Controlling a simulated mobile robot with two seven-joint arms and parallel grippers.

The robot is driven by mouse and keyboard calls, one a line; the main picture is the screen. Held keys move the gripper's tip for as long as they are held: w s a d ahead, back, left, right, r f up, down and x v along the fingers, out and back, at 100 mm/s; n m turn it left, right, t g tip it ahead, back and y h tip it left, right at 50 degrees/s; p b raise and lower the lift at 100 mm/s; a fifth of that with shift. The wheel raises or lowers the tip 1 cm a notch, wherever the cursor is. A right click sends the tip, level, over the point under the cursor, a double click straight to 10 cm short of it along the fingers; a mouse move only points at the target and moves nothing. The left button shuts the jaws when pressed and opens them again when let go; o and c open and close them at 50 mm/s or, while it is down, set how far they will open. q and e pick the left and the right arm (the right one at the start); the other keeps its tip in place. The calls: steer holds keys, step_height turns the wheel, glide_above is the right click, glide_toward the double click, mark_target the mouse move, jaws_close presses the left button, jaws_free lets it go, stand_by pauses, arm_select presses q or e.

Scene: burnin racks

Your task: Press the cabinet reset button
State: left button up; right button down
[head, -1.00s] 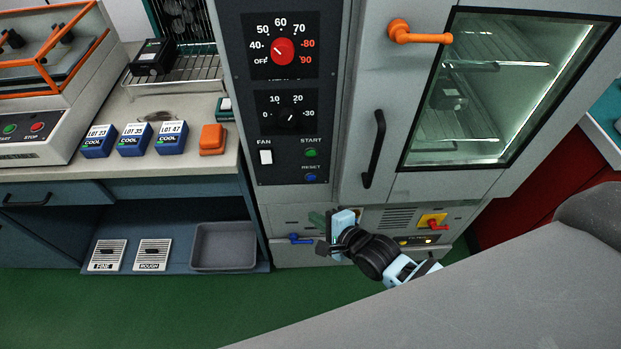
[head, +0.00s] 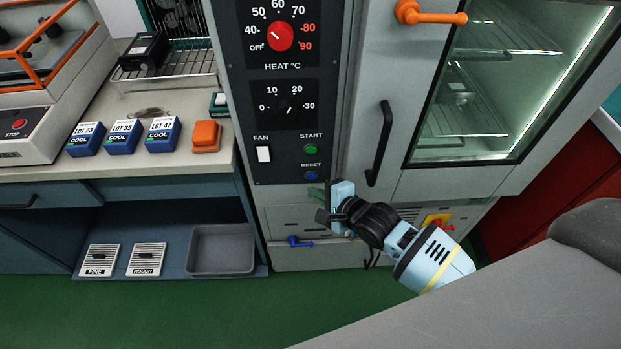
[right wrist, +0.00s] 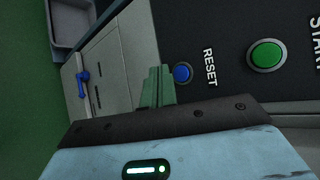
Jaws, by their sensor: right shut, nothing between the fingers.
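The blue reset button (head: 311,175) sits low on the cabinet's black control panel, under the green start button (head: 311,149). In the right wrist view the reset button (right wrist: 183,73) is beside the word RESET, with the start button (right wrist: 267,55) to its right. My right gripper (head: 314,195) is just below the panel's lower edge in the head view. Its green fingers (right wrist: 157,88) are shut and empty, and in the right wrist view they appear just left of the reset button. I see a gap in the picture between fingertips and button. My left gripper is not in view.
A black door handle (head: 380,143) stands out right of the panel. A blue valve lever (head: 299,242) is below. The counter with blue lot boxes (head: 163,135) is left.

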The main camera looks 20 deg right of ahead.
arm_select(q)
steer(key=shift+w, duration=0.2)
arm_select(e)
steer(key=shift+w+d, duration=0.2)
steer(key=shift+w, duration=0.55)
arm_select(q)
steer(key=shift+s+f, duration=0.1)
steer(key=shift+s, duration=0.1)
arm_select(e)
steer(key=shift+w+d, duration=0.1)
steer(key=shift+w, duration=0.1)
stand_by(1.1)
steer(key=shift+w, duration=0.2)
steer(key=shift+w+d, duration=0.15)
steer(key=shift+w, duration=0.25)
stand_by(0.9)
steer(key=shift+r, duration=0.1)
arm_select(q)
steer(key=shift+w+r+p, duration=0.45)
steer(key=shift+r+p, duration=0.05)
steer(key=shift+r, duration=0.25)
arm_select(e)
steer(key=shift+s+a, duration=0.2)
steer(key=shift+s, duration=0.6)
